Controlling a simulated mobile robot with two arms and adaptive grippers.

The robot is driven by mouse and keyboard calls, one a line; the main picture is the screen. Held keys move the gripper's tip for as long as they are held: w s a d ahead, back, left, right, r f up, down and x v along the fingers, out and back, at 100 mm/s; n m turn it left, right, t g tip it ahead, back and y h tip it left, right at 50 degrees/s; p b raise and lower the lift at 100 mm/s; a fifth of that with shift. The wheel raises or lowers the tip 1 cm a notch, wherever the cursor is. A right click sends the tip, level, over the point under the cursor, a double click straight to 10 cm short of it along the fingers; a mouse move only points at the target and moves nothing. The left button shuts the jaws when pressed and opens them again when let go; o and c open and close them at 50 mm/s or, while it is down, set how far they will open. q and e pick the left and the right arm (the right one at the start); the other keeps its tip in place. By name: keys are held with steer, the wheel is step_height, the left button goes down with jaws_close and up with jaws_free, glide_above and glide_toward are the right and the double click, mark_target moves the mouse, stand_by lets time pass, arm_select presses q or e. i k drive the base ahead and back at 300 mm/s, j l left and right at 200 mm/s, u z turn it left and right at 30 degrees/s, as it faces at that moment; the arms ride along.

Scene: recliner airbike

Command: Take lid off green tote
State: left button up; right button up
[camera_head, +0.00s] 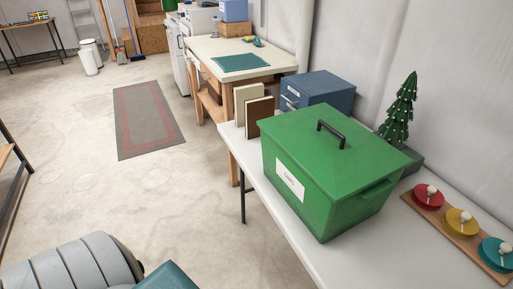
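The green tote (318,199) stands on a long white table in the right half of the head view. Its green lid (310,155) is seated on top, with a dark bar handle (331,133) standing up from it. A white label (290,180) is on the tote's front wall. A side grip (376,192) sticks out near its right end. Neither of my grippers shows in the head view.
On the white table (288,243), a blue drawer cabinet (325,88) and small tree (399,108) stand behind the tote. A board with red (421,197), yellow and teal discs lies to the right. Two upright panels (259,112) stand at left. The floor (185,195) left of the table is open.

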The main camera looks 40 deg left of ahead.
mark_target(330, 135)
steer(key=j+u, duration=0.2)
steer(key=u, duration=0.5)
steer(key=i+l, duration=0.05)
